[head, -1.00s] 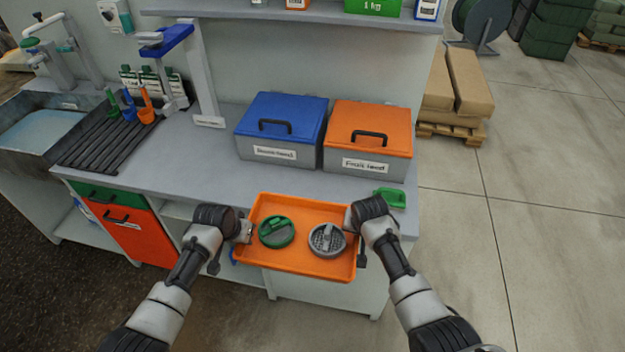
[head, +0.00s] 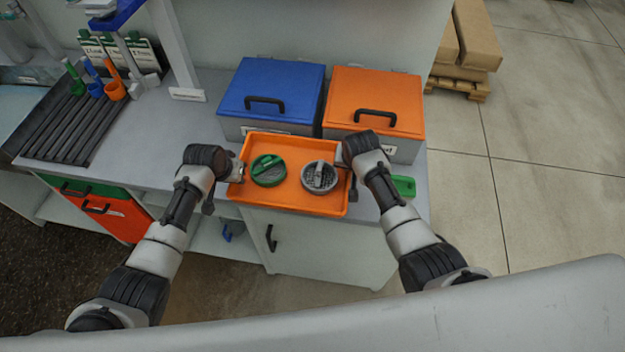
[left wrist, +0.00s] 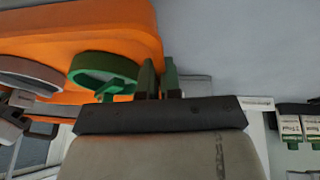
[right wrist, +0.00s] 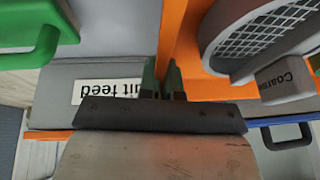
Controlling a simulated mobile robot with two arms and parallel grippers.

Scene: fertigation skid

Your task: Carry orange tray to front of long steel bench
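The orange tray (head: 292,205) is held level between my two grippers, over the front part of the long steel bench (head: 180,130). Its height above the bench top is hard to tell. A round green part (head: 268,170) and a round grey mesh part (head: 319,177) lie in it. My left gripper (head: 238,172) is shut on the tray's left rim, and its fingers show at the rim in the left wrist view (left wrist: 158,80). My right gripper (head: 345,168) is shut on the right rim, seen between its fingers in the right wrist view (right wrist: 164,80).
A blue-lidded bin (head: 272,90) and an orange-lidded bin (head: 375,100) stand right behind the tray. A green scoop (head: 404,187) lies at the bench's right end. A black drain rack (head: 72,128) is at left. Cardboard boxes (head: 476,35) stand on a pallet beyond.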

